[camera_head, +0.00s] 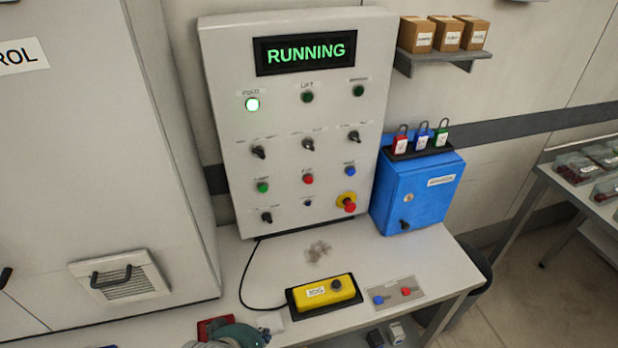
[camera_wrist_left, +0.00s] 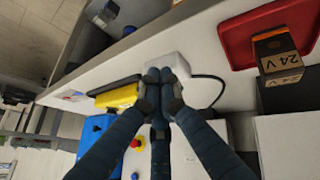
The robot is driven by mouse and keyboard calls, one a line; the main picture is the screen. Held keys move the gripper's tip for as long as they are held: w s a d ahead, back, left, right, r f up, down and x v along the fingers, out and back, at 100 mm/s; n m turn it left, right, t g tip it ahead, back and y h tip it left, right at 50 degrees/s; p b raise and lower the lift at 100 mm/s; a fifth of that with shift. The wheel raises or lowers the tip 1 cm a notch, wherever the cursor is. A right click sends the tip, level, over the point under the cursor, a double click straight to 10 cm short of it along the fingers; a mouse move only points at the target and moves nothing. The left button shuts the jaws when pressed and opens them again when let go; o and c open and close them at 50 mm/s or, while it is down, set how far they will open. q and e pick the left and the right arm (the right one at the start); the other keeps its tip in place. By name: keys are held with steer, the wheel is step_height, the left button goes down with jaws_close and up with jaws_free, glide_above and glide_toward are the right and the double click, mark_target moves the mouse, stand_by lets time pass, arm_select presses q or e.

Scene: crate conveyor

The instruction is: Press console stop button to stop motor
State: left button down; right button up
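The grey console panel (camera_head: 225,80) stands upright at the back of the table, with its display (camera_head: 305,53) reading RUNNING in green. A red button (camera_head: 308,179) sits in a row between a green button (camera_head: 263,187) and a blue button (camera_head: 350,170); their labels are too small to read surely. A red mushroom button on a yellow base (camera_head: 347,203) is at the lower right. My left gripper (camera_head: 240,336) is low at the bottom edge, well below the panel. In the left wrist view its fingers (camera_wrist_left: 160,80) meet, with nothing visible between them. My right gripper is not in view.
A yellow control box (camera_head: 324,292) with a cable lies in front of the panel. A blue cabinet (camera_head: 418,195) with padlocks stands right of it. A red tray (camera_wrist_left: 262,30) holding a 24V box (camera_wrist_left: 278,52) and a white block (camera_wrist_left: 168,64) are near my left gripper.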

mark_target(309, 180)
arm_select(q)
steer(key=w+d+r+n+t, duration=0.1)
steer(key=w+d+r, duration=0.1)
steer(key=w, duration=0.2)
steer(key=w+d+r+n+t+h, duration=0.1)
steer(key=w+d+r+n, duration=0.1)
steer(key=w+r, duration=0.1)
steer(key=w+d+r+n+t+h, duration=0.1)
steer(key=w+d+r, duration=0.1)
steer(key=w, duration=0.3)
steer(key=shift+d+r+n+p, duration=0.35)
steer(key=shift+d+n, duration=0.05)
steer(key=shift+d, duration=0.1)
steer(key=w+d+r+n+t+h, duration=0.1)
steer(key=w+d+r+n+t, duration=0.1)
steer(key=w+r, duration=0.3)
steer(key=w+d+r+n+t+h, duration=0.1)
steer(key=w+d+r+n+t, duration=0.1)
steer(key=w+d+r+n, duration=0.2)
step_height(309, 180, up, 3)
steer(key=shift+w+d+f+n+p, duration=0.15)
steer(key=shift+w+d+n+p, duration=0.2)
steer(key=shift+w, duration=0.75)
steer(key=w+a+b, duration=0.3)
steer(key=w+b, duration=0.2)
steer(key=w, duration=0.3)
steer(key=shift+w+b, duration=0.2)
steer(key=shift+b, duration=0.2)
steer(key=shift+w, duration=0.1)
